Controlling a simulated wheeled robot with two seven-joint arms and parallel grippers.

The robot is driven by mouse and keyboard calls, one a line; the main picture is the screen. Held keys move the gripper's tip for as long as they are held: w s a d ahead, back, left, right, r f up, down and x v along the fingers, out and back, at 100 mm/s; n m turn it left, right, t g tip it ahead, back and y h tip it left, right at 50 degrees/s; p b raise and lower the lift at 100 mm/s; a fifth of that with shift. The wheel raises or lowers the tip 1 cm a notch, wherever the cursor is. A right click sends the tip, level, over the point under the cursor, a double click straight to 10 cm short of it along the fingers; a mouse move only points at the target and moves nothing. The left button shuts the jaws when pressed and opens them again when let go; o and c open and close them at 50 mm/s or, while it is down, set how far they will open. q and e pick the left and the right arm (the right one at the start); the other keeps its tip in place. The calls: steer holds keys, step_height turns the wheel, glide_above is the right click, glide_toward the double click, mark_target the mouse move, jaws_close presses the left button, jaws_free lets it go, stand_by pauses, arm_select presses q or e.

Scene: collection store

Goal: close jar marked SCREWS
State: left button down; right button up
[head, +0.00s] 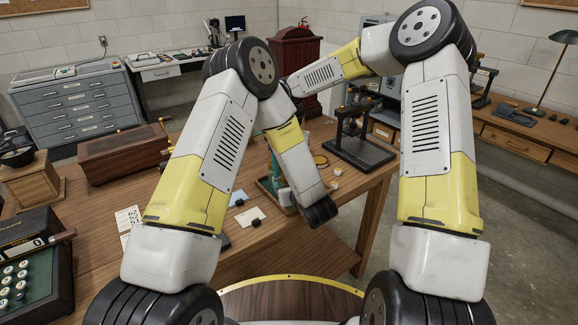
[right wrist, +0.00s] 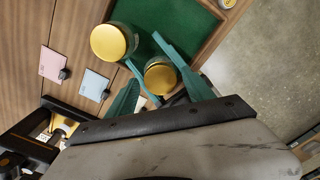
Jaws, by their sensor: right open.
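Two jars with gold lids show in the right wrist view. One jar (right wrist: 111,42) is at the tray's left side, and the other jar (right wrist: 160,77) appears between my teal fingers. I cannot read a SCREWS label on either. My right gripper (right wrist: 145,64) is open above the tray; whether its fingers touch the nearer jar I cannot tell. In the head view its teal part (head: 277,150) shows behind my left forearm. The green-lined tray (right wrist: 176,18) has a wooden rim. My left arm crosses in front of the tray in the head view; its gripper is not visible.
Small round discs (head: 337,171) lie on the table right of the tray. A pink card (right wrist: 56,63) and a blue card (right wrist: 94,85) with small black objects lie beside it. A black instrument (head: 362,150) stands at the back right, a wooden chest (head: 122,153) at the left.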

jaws_close()
steer(key=m, duration=0.3)
stand_by(0.3)
steer(key=shift+o, duration=0.3)
jaws_free()
steer(key=shift+r, duration=0.1)
steer(key=shift+r, duration=2.2)
